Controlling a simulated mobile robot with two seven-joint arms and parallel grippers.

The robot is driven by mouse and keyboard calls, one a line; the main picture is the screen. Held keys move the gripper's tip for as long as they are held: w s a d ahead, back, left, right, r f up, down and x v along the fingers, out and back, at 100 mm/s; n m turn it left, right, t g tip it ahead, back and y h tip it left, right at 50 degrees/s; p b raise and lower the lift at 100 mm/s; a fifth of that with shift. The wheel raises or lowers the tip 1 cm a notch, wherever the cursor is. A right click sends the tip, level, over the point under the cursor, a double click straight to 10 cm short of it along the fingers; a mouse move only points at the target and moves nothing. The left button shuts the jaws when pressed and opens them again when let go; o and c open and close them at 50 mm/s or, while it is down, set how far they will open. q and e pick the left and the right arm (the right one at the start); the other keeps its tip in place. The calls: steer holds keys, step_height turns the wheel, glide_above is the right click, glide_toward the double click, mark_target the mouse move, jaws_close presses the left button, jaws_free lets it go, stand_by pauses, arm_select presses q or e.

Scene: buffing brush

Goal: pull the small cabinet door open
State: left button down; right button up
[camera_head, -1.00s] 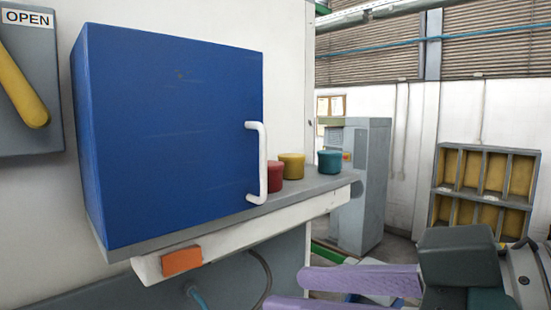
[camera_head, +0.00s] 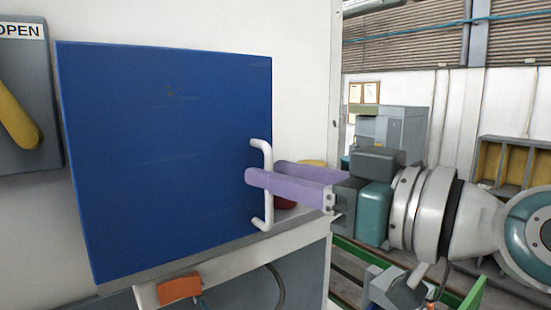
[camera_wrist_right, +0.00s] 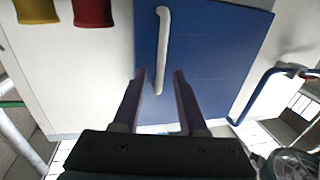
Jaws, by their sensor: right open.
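The small cabinet (camera_head: 165,150) is a blue box with its flat front door shut. A white bar handle (camera_head: 264,218) stands upright at the door's right edge. My right gripper (camera_head: 261,172) comes in from the right with its two purple fingers apart. In the head view one finger crosses in front of the handle and the other ends just behind it. In the right wrist view the handle (camera_wrist_right: 163,40) runs down between the open fingertips (camera_wrist_right: 159,74). I cannot tell whether either finger touches it. My left gripper is not in view.
A red pot (camera_head: 284,203) and a yellow pot (camera_head: 314,162) stand on the ledge right of the cabinet, partly hidden by my gripper. A grey panel with a yellow lever (camera_head: 18,122) is on the left wall. An orange block (camera_head: 180,289) sits below the ledge.

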steer(key=shift+w+a, duration=0.2)
jaws_close()
stand_by(0.3)
stand_by(1.1)
